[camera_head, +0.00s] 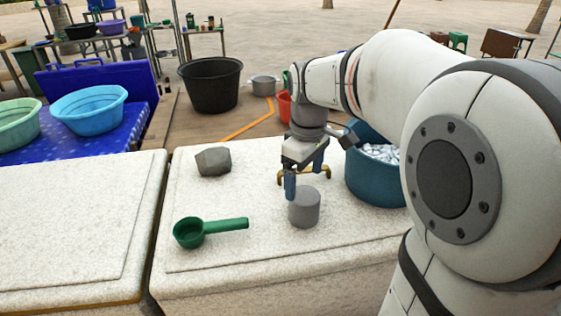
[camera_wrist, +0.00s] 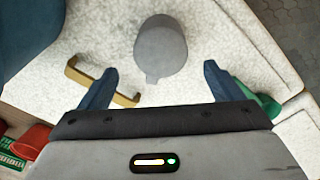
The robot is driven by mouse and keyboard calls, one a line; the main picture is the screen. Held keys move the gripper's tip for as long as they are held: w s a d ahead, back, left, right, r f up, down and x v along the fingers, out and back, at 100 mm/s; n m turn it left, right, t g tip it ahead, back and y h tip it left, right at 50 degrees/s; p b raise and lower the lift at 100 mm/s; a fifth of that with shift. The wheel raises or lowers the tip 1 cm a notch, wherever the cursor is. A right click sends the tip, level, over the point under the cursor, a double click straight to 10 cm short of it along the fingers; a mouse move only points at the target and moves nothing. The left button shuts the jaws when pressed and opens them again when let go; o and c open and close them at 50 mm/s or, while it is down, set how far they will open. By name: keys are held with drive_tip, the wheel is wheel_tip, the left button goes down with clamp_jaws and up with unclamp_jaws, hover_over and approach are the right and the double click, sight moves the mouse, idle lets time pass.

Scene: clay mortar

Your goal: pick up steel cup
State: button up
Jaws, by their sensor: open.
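The steel cup appears as a grey cylinder (camera_head: 304,208) standing on the white stone-like block top in the head view. In the wrist view the grey cup (camera_wrist: 160,46) lies ahead of the fingertips, roughly centred between them, with a small tab on its near side. My gripper (camera_head: 305,176) is above and just behind the cup in the head view. In the wrist view my gripper (camera_wrist: 160,72) has its two blue fingers wide apart, with nothing between them. I cannot tell the exact height gap to the cup.
A green scoop (camera_head: 203,230) and a grey stone (camera_head: 213,161) lie left of the cup. A brass-coloured handle (camera_wrist: 100,83) lies close to one finger. A blue tub (camera_head: 364,186) with pale contents stands to the right.

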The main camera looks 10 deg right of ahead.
sight(300, 192)
drive_tip(key=shift+w, duration=0.35)
drive_tip(key=shift+f+n, duration=0.3)
drive_tip(key=shift+f, duration=0.1)
drive_tip(key=f, duration=0.6)
drive_tip(key=shift+s+a+f, duration=0.1)
drive_tip(key=shift+a+f, duration=0.2)
drive_tip(key=shift+f, duration=0.1)
drive_tip(key=shift+c, duration=0.5)
drive_tip(key=c, duration=1)
drive_tip(key=shift+o, duration=0.2)
drive_tip(key=shift+r, duration=0.1)
